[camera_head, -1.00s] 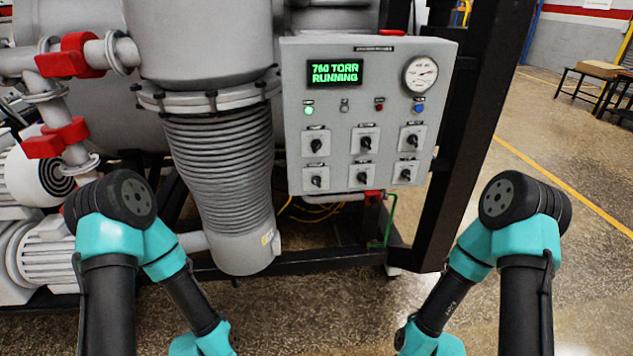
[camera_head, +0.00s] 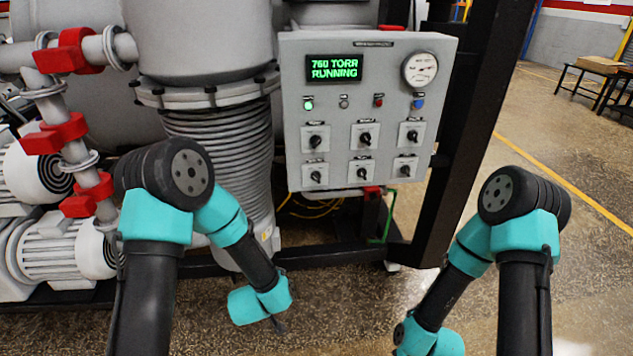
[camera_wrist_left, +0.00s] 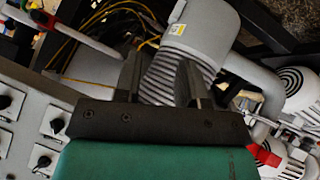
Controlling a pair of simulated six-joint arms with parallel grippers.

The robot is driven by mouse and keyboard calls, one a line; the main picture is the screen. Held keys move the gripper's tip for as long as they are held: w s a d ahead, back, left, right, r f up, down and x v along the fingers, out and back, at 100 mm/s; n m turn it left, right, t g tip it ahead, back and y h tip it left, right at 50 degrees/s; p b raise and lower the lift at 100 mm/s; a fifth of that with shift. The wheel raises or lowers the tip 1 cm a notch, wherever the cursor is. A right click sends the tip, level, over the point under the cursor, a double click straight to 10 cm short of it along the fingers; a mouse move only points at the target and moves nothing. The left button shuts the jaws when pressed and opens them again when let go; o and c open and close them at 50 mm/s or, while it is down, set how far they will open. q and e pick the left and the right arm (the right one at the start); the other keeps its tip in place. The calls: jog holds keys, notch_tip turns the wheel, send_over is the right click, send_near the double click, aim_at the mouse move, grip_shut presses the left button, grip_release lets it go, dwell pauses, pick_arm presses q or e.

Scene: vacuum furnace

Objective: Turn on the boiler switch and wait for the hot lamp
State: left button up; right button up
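The grey control panel (camera_head: 330,210) faces me in the head view. Its display (camera_head: 334,68) reads "760 TORR RUNNING". Below it is a row of lamps: the green lamp (camera_head: 308,104) at left is lit, while the grey lamp (camera_head: 344,103) and red lamp (camera_head: 379,101) look dark. Several black rotary switches (camera_head: 365,138) sit in two rows; their labels are too small to read. In the left wrist view my left gripper (camera_wrist_left: 161,80) is open and empty, with panel knobs (camera_wrist_left: 57,125) to its left. My right gripper is out of view.
A round gauge (camera_head: 420,69) and a blue button (camera_head: 418,103) are on the panel's right. A ribbed column (camera_head: 235,135) and red-clamped pipes (camera_head: 66,137) stand left of it. A black frame post (camera_head: 465,150) rises at right. The floor ahead is open.

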aim_at(316, 179)
pick_arm(q)
jog(key=w+d+r+n+t+y, duration=0.2)
jog(key=d+r+t, duration=0.2)
jog(key=d+r, duration=0.3)
jog(key=w+d+r+n+t+y, duration=0.2)
jog(key=d+r, duration=0.6)
jog(key=r, duration=0.8)
jog(key=w+t, duration=0.1)
jog(key=t, duration=0.1)
jog(key=shift+d+t, duration=0.25)
jog(key=shift+t, duration=0.05)
jog(key=shift+w, duration=0.1)
jog(key=w, duration=0.5)
jog(key=w+a, duration=0.1)
jog(key=w, duration=0.5)
jog(key=w+a, duration=0.1)
jog(key=w, duration=0.5)
jog(key=shift+a+f, duration=0.1)
jog(key=shift+a, duration=0.05)
jog(key=shift+c, duration=0.4)
grip_shut()
